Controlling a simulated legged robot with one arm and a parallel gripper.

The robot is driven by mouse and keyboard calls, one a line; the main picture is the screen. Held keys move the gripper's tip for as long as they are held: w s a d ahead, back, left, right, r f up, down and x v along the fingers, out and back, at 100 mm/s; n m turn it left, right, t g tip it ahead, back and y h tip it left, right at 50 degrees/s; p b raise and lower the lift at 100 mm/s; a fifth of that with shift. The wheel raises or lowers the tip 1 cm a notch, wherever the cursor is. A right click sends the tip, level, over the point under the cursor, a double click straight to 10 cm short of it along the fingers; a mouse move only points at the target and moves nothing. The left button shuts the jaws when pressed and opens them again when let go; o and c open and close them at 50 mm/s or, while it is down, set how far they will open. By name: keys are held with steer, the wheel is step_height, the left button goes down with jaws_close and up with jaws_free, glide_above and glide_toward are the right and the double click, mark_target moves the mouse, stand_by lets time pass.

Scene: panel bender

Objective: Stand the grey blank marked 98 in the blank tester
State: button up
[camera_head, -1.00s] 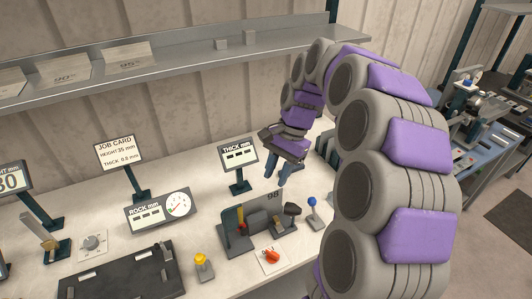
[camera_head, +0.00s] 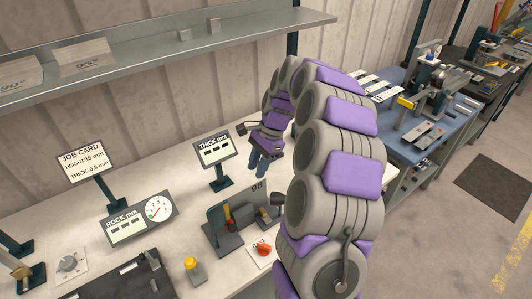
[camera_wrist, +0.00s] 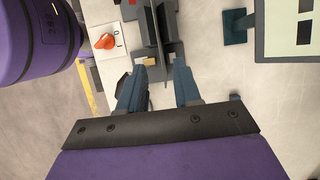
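The grey blank (camera_head: 258,192) marked 98 stands upright at the back of the dark grey blank tester (camera_head: 229,240) in the head view. Whether it is fully seated I cannot tell. My gripper (camera_head: 258,170) is just above its marked corner, fingers pointing down. In the wrist view my gripper (camera_wrist: 160,70) has its two blue fingers spread apart with nothing clearly held between them. Narrow grey upright parts of the tester (camera_wrist: 158,20) show beyond the fingertips; I cannot tell which edge is the blank. My arm hides the tester's right side.
The thickness display (camera_head: 214,152) stands behind the tester. A red knob (camera_head: 264,248) and a yellow button (camera_head: 192,268) are in front. A rock gauge (camera_head: 140,219) and job card (camera_head: 81,161) stand at left. A shelf (camera_head: 180,50) runs overhead.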

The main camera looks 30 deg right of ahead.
mark_target(246, 192)
steer(key=a+f, duration=0.2)
steer(key=a+f+b, duration=0.1)
steer(key=a+f, duration=0.1)
steer(key=a, duration=0.1)
steer(key=shift+s+f, duration=0.15)
steer(key=shift+f, duration=0.05)
steer(key=f, duration=0.1)
steer(key=d+f, duration=0.1)
steer(key=f, duration=0.2)
steer(key=shift+d+f+b, duration=0.25)
steer(key=shift+f+b, duration=0.1)
steer(key=shift+b, duration=0.05)
steer(key=shift+a, duration=1.4)
steer(key=shift+c, duration=0.6)
steer(key=shift+d, duration=0.4)
steer(key=c, duration=0.3)
steer(key=shift+d+f, duration=0.1)
steer(key=shift+d, duration=0.55)
jaws_close()
steer(key=shift+c, duration=0.4)
jaws_free()
steer(key=shift+a, duration=0.8)
jaws_close()
steer(key=shift+d, duration=0.6)
